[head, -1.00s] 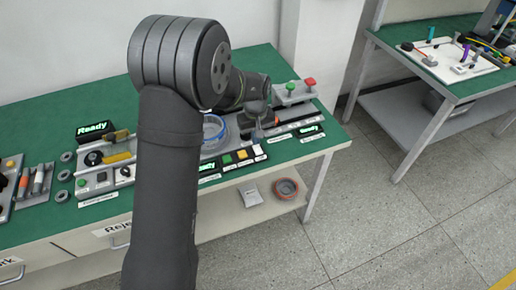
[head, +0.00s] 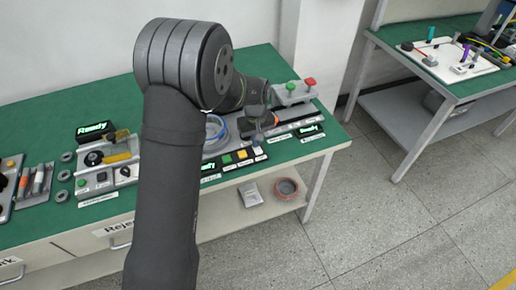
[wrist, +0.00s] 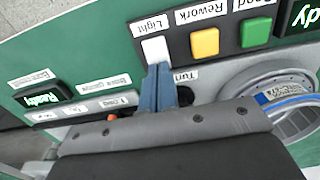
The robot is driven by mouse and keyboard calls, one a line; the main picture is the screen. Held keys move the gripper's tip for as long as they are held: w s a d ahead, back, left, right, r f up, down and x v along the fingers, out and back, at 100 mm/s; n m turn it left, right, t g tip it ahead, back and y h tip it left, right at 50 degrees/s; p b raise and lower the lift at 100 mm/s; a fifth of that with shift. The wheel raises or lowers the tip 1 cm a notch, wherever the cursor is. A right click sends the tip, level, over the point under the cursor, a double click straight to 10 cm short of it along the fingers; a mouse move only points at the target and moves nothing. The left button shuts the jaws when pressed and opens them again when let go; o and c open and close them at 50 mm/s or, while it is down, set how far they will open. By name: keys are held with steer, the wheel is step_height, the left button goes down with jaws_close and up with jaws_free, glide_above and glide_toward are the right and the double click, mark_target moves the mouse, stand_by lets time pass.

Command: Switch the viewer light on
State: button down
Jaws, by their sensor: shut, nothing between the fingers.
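The white light button (wrist: 155,48), labelled "Light", sits at the end of a dark button strip in the wrist view. It also shows as a pale square in the head view (head: 258,151). My gripper (wrist: 158,68) is shut and empty, its blue fingertips at the button's near edge and overlapping it in the picture. I cannot tell whether they touch it or whether it is pressed. No lit viewer light can be made out.
A yellow button (wrist: 205,42) labelled "Rework" and a green button (wrist: 255,32) stand beside the white one. A dark knob (wrist: 185,95) lies close behind the fingers. A round holder with a blue ring (wrist: 285,92) is at right. A "Ready" display (wrist: 42,98) glows at left.

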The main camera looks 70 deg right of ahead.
steer(key=shift+f, duration=0.25)
steer(key=shift+r, duration=3.5)
step_height(320, 180, down, 7)
steer(key=shift+r, duration=0.1)
